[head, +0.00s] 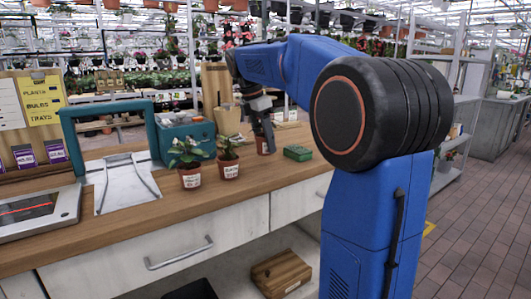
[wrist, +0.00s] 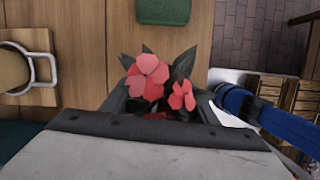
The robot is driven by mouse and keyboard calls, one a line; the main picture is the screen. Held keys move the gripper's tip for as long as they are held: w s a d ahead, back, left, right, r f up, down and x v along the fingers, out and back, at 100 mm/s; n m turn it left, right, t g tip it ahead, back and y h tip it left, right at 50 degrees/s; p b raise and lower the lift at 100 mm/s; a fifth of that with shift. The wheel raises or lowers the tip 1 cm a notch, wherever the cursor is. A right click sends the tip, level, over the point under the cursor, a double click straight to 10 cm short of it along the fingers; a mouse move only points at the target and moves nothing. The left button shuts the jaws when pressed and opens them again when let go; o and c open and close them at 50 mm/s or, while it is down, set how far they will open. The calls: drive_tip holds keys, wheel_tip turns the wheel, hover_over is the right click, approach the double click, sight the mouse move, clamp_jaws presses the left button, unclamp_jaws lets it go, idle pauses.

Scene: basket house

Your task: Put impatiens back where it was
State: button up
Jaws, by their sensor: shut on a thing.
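A potted plant with coral-red flowers (wrist: 152,80) and dark leaves, which looks like the impatiens, sits between the fingers of my gripper (wrist: 160,108) in the wrist view. In the head view its terracotta pot (head: 263,145) shows below my gripper (head: 260,112), at the rear part of the wooden counter. My gripper is shut on it, and the plant looks upright. Its flowers are mostly hidden by the gripper in the head view. I cannot tell whether the pot touches the counter.
Two labelled potted plants (head: 190,176) (head: 228,166) stand to the left on the counter (head: 130,222). A green block (head: 297,153) lies just right of the held pot. A teal box (head: 188,138) and a mug (wrist: 28,68) are close by. Free counter lies in front.

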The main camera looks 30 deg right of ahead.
sight(264, 151)
drive_tip(key=shift+a+f, duration=0.1)
drive_tip(key=shift+f, duration=1.8)
drive_tip(key=shift+f, duration=0.1)
drive_tip(key=o, duration=1.1)
drive_tip(key=v, duration=1.2)
